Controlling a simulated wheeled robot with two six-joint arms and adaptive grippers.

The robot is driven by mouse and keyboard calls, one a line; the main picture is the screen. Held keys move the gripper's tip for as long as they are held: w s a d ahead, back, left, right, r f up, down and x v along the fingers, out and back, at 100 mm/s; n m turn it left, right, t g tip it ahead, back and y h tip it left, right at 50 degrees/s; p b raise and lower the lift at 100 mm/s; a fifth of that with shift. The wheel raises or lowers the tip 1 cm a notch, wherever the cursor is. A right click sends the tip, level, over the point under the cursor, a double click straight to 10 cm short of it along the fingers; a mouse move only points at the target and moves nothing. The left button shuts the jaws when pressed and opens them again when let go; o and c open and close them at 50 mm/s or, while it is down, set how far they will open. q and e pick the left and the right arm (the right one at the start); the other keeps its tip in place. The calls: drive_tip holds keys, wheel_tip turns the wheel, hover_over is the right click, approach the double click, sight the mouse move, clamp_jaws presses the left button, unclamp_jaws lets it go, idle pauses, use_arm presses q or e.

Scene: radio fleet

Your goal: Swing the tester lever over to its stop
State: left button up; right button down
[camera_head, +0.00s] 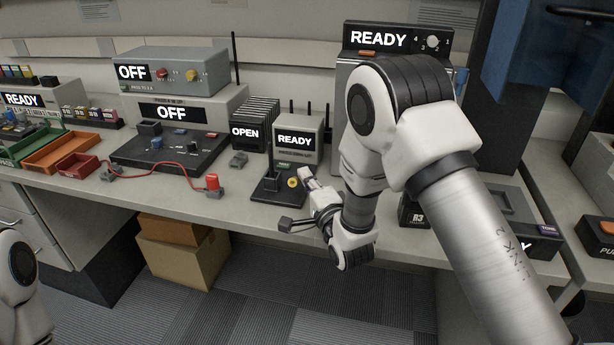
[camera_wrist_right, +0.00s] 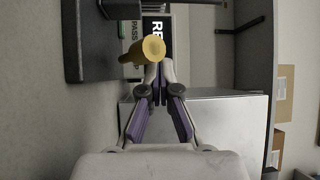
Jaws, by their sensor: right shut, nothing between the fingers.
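The tester (camera_head: 313,152) stands on the bench with a READY screen on its front. Its dark base (camera_head: 268,192) carries the lever, whose yellow knob (camera_head: 292,182) faces my right gripper (camera_head: 304,177). In the right wrist view, the yellow knob (camera_wrist_right: 153,48) is just beyond the tips of my right gripper (camera_wrist_right: 157,76). The fingers are shut with nothing between them. I cannot tell whether they touch the knob. The dark base (camera_wrist_right: 88,42) and part of the READY screen (camera_wrist_right: 156,28) show behind it. My left gripper is out of view.
A tall READY cabinet (camera_head: 350,100) is close on the right. A red cable (camera_head: 165,164) crosses the bench at left. Cardboard boxes (camera_head: 182,255) sit underneath.

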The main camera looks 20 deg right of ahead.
drive_tip(key=shift+a+f, duration=0.1)
drive_tip(key=shift+f, duration=0.1)
drive_tip(key=shift+s, duration=0.1)
drive_tip(key=s, duration=0.8)
drive_tip(key=s+f, duration=0.1)
drive_tip(key=s, duration=0.3)
drive_tip(key=shift+d+f, duration=0.1)
drive_tip(key=shift+d, duration=0.25)
drive_tip(key=shift+w, duration=0.1)
